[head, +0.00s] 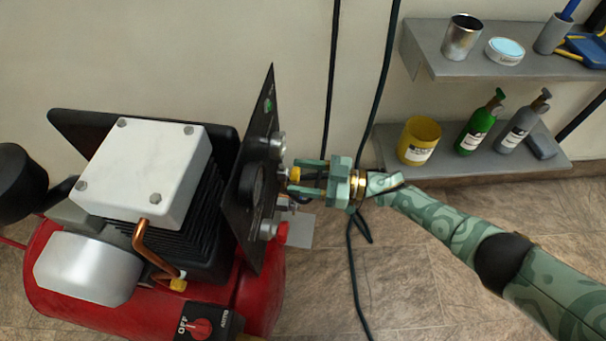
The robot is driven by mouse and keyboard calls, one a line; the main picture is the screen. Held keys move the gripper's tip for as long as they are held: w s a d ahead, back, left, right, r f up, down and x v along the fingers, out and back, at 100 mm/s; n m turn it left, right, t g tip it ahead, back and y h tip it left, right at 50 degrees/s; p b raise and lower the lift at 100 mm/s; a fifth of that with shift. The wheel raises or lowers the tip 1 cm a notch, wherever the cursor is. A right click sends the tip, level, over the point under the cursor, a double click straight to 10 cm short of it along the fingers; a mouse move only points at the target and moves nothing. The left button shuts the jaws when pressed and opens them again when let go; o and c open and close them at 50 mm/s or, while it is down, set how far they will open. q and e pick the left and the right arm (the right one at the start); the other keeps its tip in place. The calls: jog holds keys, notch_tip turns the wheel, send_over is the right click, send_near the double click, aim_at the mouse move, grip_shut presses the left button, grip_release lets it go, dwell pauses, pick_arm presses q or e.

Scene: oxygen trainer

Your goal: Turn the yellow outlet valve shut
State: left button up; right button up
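The yellow outlet valve (294,174) is a small yellow knob on the right side of the black panel (257,185) of a red compressor. My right gripper (297,176) comes in from the right, with its two green fingers pointing left at the panel. The fingers are apart, one above and one below the yellow valve, which shows between them. A small gap seems to show at the lower finger; contact is hard to make out. The valve's handle angle is partly hidden. My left gripper is not in view.
The red compressor tank (70,295) has a black switch box with a red OFF knob (198,328). Silver knobs (278,143) stick out of the panel near the valve. Dark cables (334,80) hang behind my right gripper. Shelves (480,170) with bottles stand at the right.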

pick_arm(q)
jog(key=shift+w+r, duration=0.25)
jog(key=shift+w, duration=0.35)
pick_arm(e)
jog(key=s+d, duration=0.3)
jog(key=d, duration=1.3)
jog(key=shift+s, duration=0.1)
